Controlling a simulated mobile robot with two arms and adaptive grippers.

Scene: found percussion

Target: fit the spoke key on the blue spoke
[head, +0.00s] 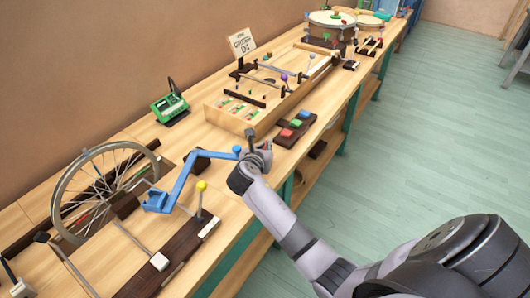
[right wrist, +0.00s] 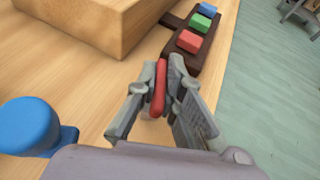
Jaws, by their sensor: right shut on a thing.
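The spoked wheel (head: 64,188) stands upright at the left of the bench in the head view. Its spokes are thin, and I cannot pick out a blue one for sure. My right gripper (head: 262,151) is at the bench's front edge, right of the wheel and apart from it. In the right wrist view, my right gripper (right wrist: 160,88) is shut on a slim red piece (right wrist: 159,82), which looks like the spoke key. My left gripper is not in view.
A blue crank (head: 183,178) with a round blue knob (right wrist: 28,125) is close left of my right gripper. A rod with a yellow ball (head: 201,186) rises before the wheel. A dark block with coloured buttons (head: 288,133) and a wooden tray (head: 232,121) lie beyond.

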